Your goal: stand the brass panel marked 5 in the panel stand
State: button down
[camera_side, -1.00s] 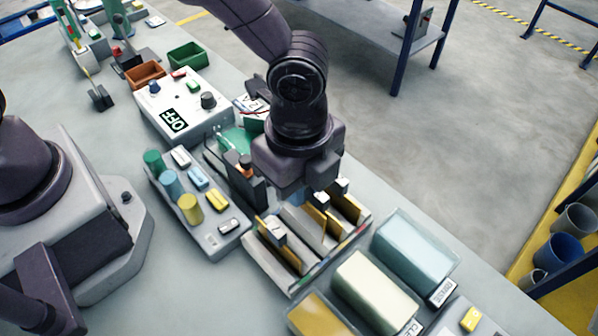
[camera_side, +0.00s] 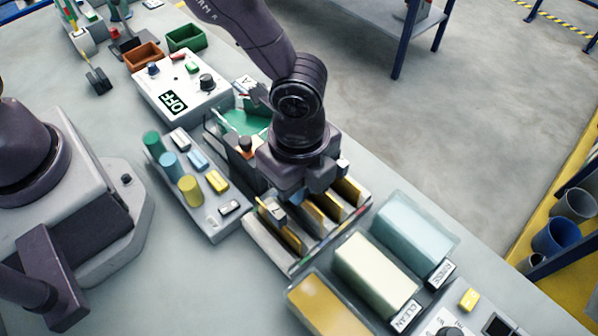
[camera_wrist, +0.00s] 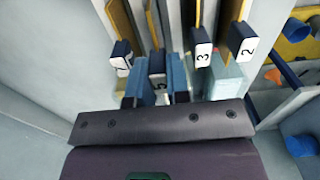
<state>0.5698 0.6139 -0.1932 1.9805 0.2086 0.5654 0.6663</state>
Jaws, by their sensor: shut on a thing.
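Several brass panels with dark, numbered caps stand in a slotted rack (camera_side: 291,268) in the side view. In the wrist view, the cap of the panel marked 5 (camera_wrist: 159,84) sits between my fingers. My gripper (camera_wrist: 158,90) is shut on this panel; it also shows over the rack in the side view (camera_side: 312,190). The panels marked 3 (camera_wrist: 202,58) and 2 (camera_wrist: 246,45) are to its right, and another capped panel (camera_wrist: 121,60) is to its left. My gripper hides most of the held panel. I cannot tell whether it is lifted, or pick out the panel stand.
Yellow (camera_side: 322,306), cream (camera_side: 372,272) and pale blue (camera_side: 412,240) tanks stand right of the rack. A tray with coloured cylinders (camera_side: 190,190) is to its left. A control box reading OFF (camera_side: 185,88) stands behind.

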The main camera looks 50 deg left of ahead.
jog(key=shift+f, duration=1.25)
jog(key=c, duration=1)
grip_release()
notch_tip(320, 180, up, 13)
